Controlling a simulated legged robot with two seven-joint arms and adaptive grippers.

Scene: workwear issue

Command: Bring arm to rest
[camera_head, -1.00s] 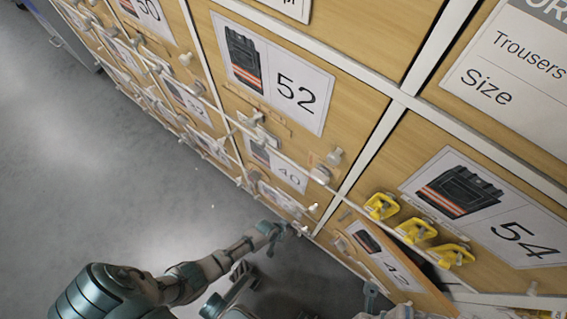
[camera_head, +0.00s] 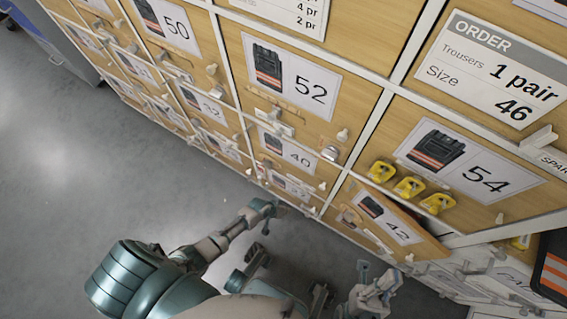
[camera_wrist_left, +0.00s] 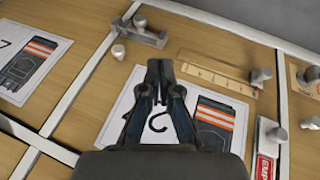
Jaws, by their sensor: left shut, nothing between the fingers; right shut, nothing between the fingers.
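My left gripper (camera_head: 265,208) is shut and empty, held low over the floor in front of the cabinet in the head view. In the left wrist view its fingers (camera_wrist_left: 159,72) are together in front of a trousers label (camera_wrist_left: 216,120) on a wooden door; whether they touch it I cannot tell. My right gripper (camera_head: 380,291) is at the bottom of the head view, near the lower compartments, shut with nothing seen in it. The wooden cabinet (camera_head: 225,60) has doors with picture labels such as size 52 (camera_head: 288,78) and size 54 (camera_head: 465,170).
The size 42 door (camera_head: 385,222) stands tilted out at the lower right. An order card (camera_head: 490,68) reads trousers, 1 pair, size 46. Folded dark trousers (camera_head: 556,265) show at the right edge. Grey floor (camera_head: 60,170) is clear at left.

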